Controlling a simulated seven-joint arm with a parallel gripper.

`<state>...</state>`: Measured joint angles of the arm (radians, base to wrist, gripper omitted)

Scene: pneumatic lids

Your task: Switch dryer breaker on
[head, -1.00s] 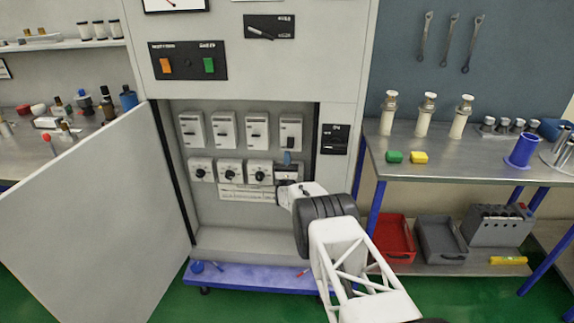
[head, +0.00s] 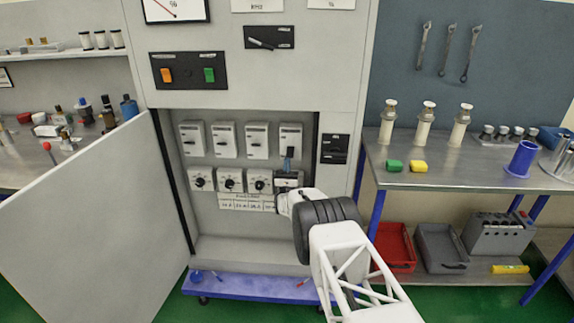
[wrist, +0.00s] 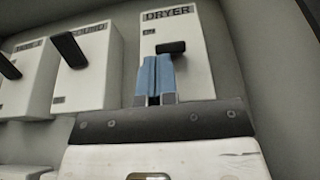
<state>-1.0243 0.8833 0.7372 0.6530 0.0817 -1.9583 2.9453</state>
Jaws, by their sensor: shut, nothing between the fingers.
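The dryer breaker (wrist: 195,72) is a white box labelled DRYER with a black lever (wrist: 171,47) sticking out. In the head view it is the rightmost breaker (head: 291,132) of the upper row in the open cabinet. My gripper (wrist: 156,62) has blue fingers pressed together with nothing between them. The fingertips are just below the lever in the wrist view; I cannot tell whether they touch it.
Neighbouring breakers (wrist: 88,65) with black levers stand close on the left. A row of dials (head: 230,180) sits below, its right end partly covered by my gripper. The open cabinet door (head: 90,210) is at left. A metal workbench (head: 460,178) stands at right.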

